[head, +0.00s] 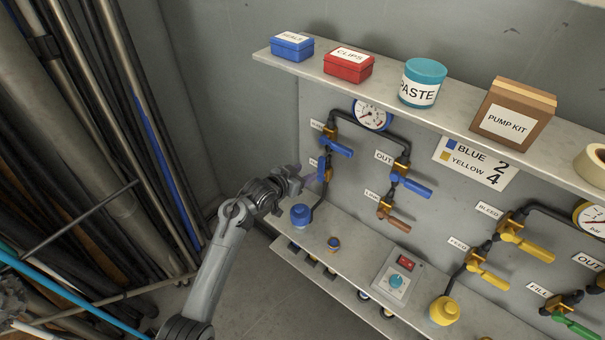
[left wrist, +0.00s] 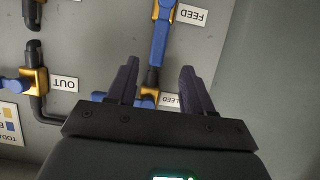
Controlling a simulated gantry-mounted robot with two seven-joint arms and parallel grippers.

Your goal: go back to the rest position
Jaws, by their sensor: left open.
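My left gripper (head: 306,178) is at the left end of the valve panel, close to the blue feed valve handle (head: 321,168). Its two dark fingers (left wrist: 159,88) stand apart with nothing gripped between them in the left wrist view. Past the fingertips there, the blue handle (left wrist: 159,38) by the FEED label lies in line with its pipe. A brass valve by the partly covered BLEED label (left wrist: 168,100) shows between the fingers. In the head view the upper blue handle (head: 338,147) points out to the right. I cannot tell whether the gripper touches the feed handle. My right gripper is out of view.
A shelf (head: 390,91) above holds a blue box (head: 292,46), a red CLIPS box (head: 348,65), a PASTE jar (head: 422,82) and a PUMP KIT box (head: 513,115). A lower ledge holds a blue knob (head: 300,215) and a control box (head: 397,277). Pipes and poles (head: 110,130) crowd the left.

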